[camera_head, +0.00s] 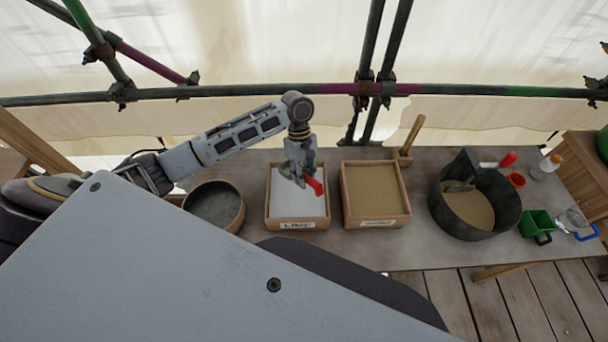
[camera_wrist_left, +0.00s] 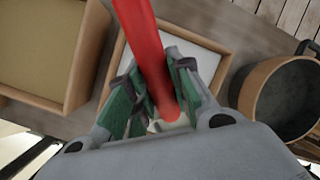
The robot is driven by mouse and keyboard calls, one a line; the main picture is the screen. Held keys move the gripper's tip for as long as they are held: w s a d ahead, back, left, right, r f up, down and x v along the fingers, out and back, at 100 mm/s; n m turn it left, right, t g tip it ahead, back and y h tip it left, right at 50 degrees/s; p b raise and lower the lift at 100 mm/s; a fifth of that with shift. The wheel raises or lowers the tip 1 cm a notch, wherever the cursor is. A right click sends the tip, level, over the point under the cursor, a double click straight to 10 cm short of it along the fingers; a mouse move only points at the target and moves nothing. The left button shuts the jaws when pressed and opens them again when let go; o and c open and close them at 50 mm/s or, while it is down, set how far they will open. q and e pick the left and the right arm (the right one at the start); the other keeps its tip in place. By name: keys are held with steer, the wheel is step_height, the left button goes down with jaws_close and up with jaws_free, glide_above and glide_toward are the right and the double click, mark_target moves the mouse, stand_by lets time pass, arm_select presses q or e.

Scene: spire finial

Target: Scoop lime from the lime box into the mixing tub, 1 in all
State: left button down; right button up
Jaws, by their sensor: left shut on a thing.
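The lime box (camera_head: 270,218), a wooden tray of white powder labelled LIME, stands mid-table. It also shows in the wrist view (camera_wrist_left: 226,72), partly hidden by my gripper. My left gripper (camera_head: 302,172) is over this box, shut on a red-handled tool (camera_head: 315,186); the red handle (camera_wrist_left: 150,50) runs between the green finger pads. The tool's working end is mostly hidden, so I cannot tell whether it touches or carries lime. A large dark tub (camera_head: 487,228) holding sand-coloured material stands right of the boxes. A shallower dark round vessel (camera_head: 236,212) stands left. My right gripper is out of view.
A wooden box of sand-coloured material (camera_head: 376,190) stands beside the lime box. A wooden-handled tool (camera_head: 410,138) stands behind it. Green and red containers (camera_head: 537,222) and small tools crowd the table's right end. Scaffold poles (camera_head: 250,92) run behind the table.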

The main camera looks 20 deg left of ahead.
arm_select(q)
step_height(320, 180, down, 10)
steer(key=h, duration=0.1)
steer(key=shift+w+a+r+g+h, duration=0.2)
steer(key=shift+w+a+g+h, duration=0.05)
steer(key=shift+a+g+h, duration=0.2)
stand_by(0.6)
stand_by(0.9)
